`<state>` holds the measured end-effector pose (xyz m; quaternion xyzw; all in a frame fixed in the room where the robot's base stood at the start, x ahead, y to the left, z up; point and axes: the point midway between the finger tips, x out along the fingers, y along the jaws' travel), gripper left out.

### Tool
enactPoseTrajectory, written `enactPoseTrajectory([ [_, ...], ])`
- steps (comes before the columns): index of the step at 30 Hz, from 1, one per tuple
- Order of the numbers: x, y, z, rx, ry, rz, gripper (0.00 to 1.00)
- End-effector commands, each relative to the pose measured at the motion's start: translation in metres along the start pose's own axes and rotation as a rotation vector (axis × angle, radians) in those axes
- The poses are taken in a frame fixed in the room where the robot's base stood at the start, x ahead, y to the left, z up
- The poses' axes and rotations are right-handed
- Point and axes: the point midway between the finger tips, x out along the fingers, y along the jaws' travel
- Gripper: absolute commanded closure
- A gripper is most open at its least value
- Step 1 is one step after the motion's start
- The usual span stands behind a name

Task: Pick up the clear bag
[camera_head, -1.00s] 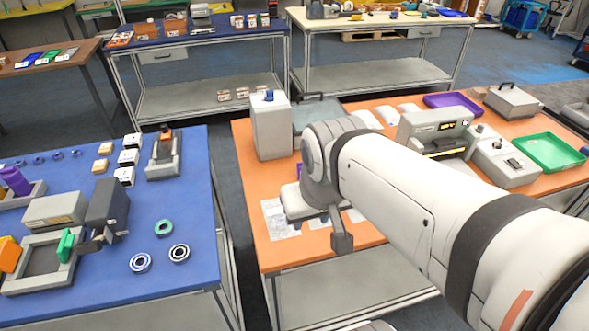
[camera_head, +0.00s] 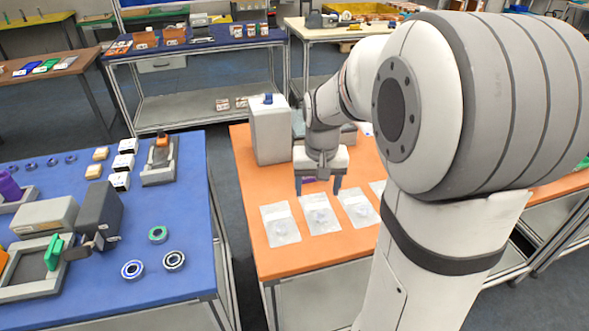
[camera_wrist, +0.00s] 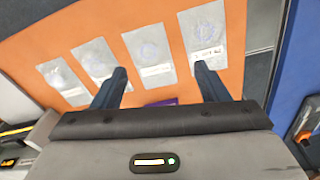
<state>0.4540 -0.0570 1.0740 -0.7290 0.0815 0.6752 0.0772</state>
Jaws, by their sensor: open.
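Several clear bags lie flat in a row on the orange table top (camera_head: 262,257). In the head view one clear bag (camera_head: 280,224) is at the left, another clear bag (camera_head: 318,214) beside it, and a third clear bag (camera_head: 357,208) to the right; a further one is partly hidden by my arm. The wrist view shows the row too, with a clear bag (camera_wrist: 204,38) at the right and a clear bag (camera_wrist: 150,54) beside it. My gripper (camera_head: 318,190) is open and empty, pointing down above the table, behind the row in the head view. It touches no bag.
A tall white box (camera_head: 270,133) stands at the table's back left, close to my gripper. A blue table (camera_head: 190,235) with rings and fixtures stands to the left across a gap. My arm hides the orange table's right side.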

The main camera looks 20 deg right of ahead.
Motion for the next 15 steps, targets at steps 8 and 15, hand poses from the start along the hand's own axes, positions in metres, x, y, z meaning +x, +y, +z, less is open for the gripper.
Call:
enactPoseTrajectory([
  [8,0.059,0.022,-0.042,0.072,-0.070,0.005,0.32],
  [15,0.082,0.025,-0.045,0.079,-0.080,0.006,0.32],
])
